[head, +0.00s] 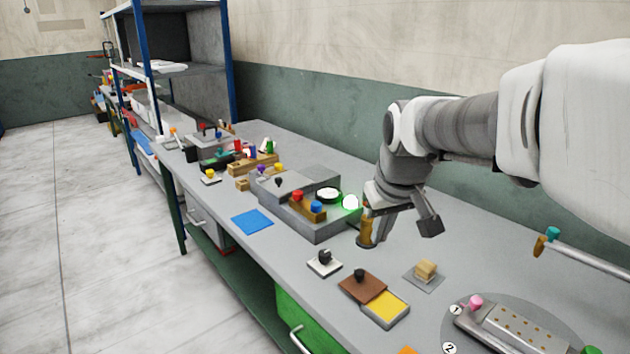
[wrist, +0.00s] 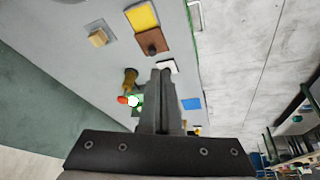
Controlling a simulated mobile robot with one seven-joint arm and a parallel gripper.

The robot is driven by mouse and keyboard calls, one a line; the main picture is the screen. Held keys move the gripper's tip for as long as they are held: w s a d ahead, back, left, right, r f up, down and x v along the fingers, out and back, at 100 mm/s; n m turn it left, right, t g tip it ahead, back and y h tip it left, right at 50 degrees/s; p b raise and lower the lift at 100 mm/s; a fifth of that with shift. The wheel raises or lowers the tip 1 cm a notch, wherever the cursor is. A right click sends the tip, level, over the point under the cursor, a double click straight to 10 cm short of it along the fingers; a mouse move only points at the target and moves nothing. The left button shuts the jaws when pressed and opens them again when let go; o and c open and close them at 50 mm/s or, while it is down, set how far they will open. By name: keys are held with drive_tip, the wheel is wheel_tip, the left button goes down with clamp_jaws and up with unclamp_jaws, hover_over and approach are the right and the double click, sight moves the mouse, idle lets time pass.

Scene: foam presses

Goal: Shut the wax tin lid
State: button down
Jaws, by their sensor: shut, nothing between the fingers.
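The wax tin (head: 386,308) is a shallow square with a yellow face, near the front edge of the bench in the head view. Its brown lid (head: 362,286), with a dark knob on top, lies open and flat against its far-left side. In the wrist view the yellow tin (wrist: 143,15) and brown lid (wrist: 152,41) are at the top, beyond the fingertips. My gripper (wrist: 162,73) is shut and empty. It is above the bench, apart from the lid and tin. In the head view the arm hangs behind them, towards the wall.
A brass-coloured post (head: 366,231) stands close to my arm. A white plate with a dark knob (head: 324,262) is left of the lid, and a tan block (head: 426,270) is behind the tin. A grey fixture (head: 315,222) with coloured knobs stands further left.

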drive_tip(key=n, duration=0.1)
hover_over(376, 290)
drive_tip(key=s+a, duration=0.4)
drive_tip(key=a, duration=0.1)
wheel_tip(376, 290, down, 5)
drive_tip(key=w+f+n+g+y+b, duration=0.1)
drive_tip(key=w+f, duration=0.7)
drive_tip(key=w, duration=0.2)
drive_tip(key=x, duration=0.5)
drive_tip(key=b+x, duration=0.1)
drive_tip(key=x, duration=0.4)
drive_tip(key=shift+s+a+f, duration=0.15)
drive_tip(key=shift+s+f, duration=0.05)
drive_tip(key=s, duration=0.1)
drive_tip(key=s+d, duration=0.1)
drive_tip(key=shift+s+d+r, duration=0.15)
drive_tip(key=shift+s+r, duration=0.05)
drive_tip(key=shift+s, duration=0.1)
drive_tip(key=shift+s+d, duration=0.2)
drive_tip(key=shift+s, duration=0.3)
drive_tip(key=s+d, duration=0.1)
drive_tip(key=s, duration=0.1)
drive_tip(key=s+d+b, duration=0.1)
drive_tip(key=s+d, duration=0.3)
drive_tip(key=shift+s+f, duration=0.15)
drive_tip(key=shift+s, duration=0.1)
drive_tip(key=shift+d, duration=0.1)
